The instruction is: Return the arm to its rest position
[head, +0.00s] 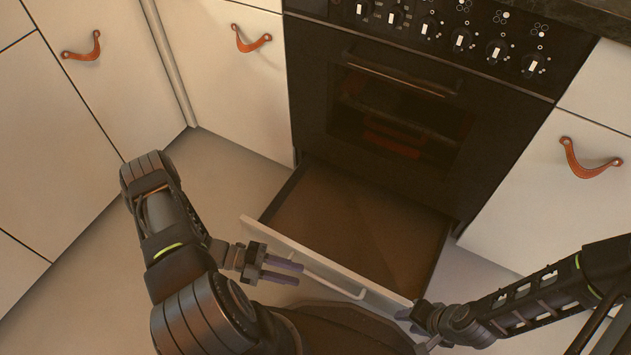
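My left arm comes in from the left, bent over the floor. Its gripper (299,274) is in front of the pulled-out drawer under the oven, close to the drawer's white front (290,248) and its bar handle (335,287). Its two purple-grey fingers show a narrow gap with nothing between them. My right arm comes in from the lower right. Its gripper (412,316) is at the right end of the drawer front; its fingers are small and partly hidden, and I cannot tell whether it touches the drawer.
The drawer (360,225) stands open and looks empty. The black oven (395,110) above it is shut. Pale cabinets with leather pulls (251,38) stand on both sides. Floor (225,165) is free between the left cabinets and the drawer.

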